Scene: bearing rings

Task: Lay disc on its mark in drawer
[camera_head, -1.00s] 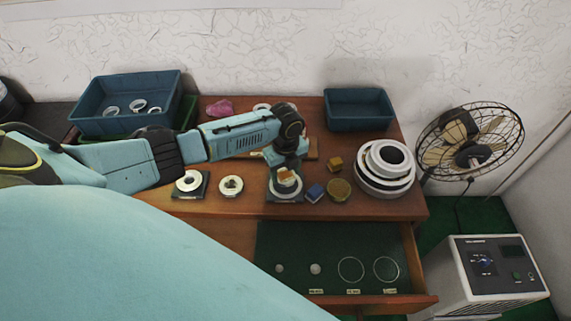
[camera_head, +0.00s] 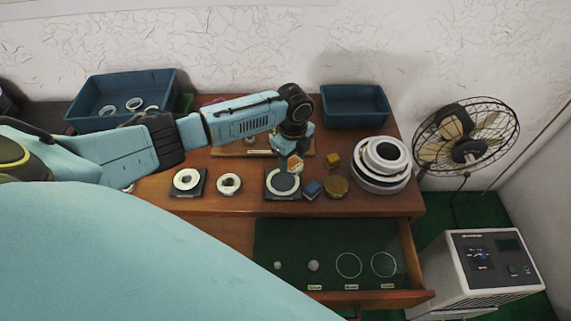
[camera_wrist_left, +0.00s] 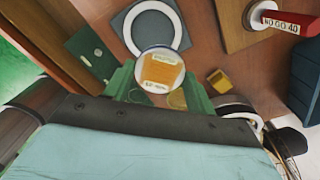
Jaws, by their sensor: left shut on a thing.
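My left gripper (camera_head: 296,158) is shut on a disc, which shows in the wrist view (camera_wrist_left: 160,76) as a pale-rimmed round with an orange-tan label between the green fingers. In the head view the disc (camera_head: 294,165) is raised just above a dark square pad (camera_head: 270,194) bearing a white ring. The drawer (camera_head: 330,240) is open at the front, with a dark green lining. It shows two white circle outlines (camera_head: 348,265) (camera_head: 384,264), two small pale rounds (camera_head: 313,266) (camera_head: 277,266) and small labels along the front. My right gripper is not in view.
White rings (camera_head: 187,179) (camera_head: 229,184) stand left of the pad. Stacked white rings (camera_head: 383,165) stand beyond. Blue bins (camera_head: 355,107) (camera_head: 124,97) are at the back.

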